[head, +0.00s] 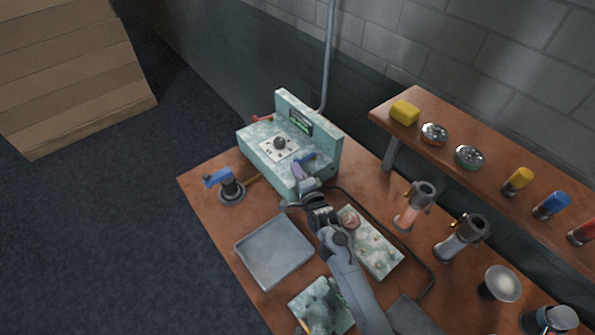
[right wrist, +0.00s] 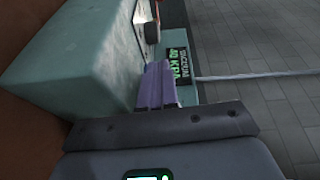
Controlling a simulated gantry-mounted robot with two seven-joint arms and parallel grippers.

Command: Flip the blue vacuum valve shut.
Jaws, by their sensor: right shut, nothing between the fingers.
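The teal vacuum unit (head: 262,148) stands at the far left end of the wooden bench, with a dark knob (head: 280,142) on a white plate and a small lit display (head: 300,123). The blue valve lever (head: 308,157) lies across its right end. My right gripper (head: 299,172) is shut and empty, its purple fingertips close beside the lever; I cannot tell whether they touch. In the right wrist view the shut fingers (right wrist: 157,87) are beside the teal housing (right wrist: 85,55), before the display (right wrist: 179,68) reading VACUUM. The lever is not visible there. My left gripper is out of view.
A blue-topped tool (head: 217,179) on a round base stands left of the unit. A grey tray (head: 275,252) and a teal slab (head: 372,245) flank my right arm. Glass-like cylinders (head: 462,238) stand to the right, below a raised wooden shelf (head: 480,133).

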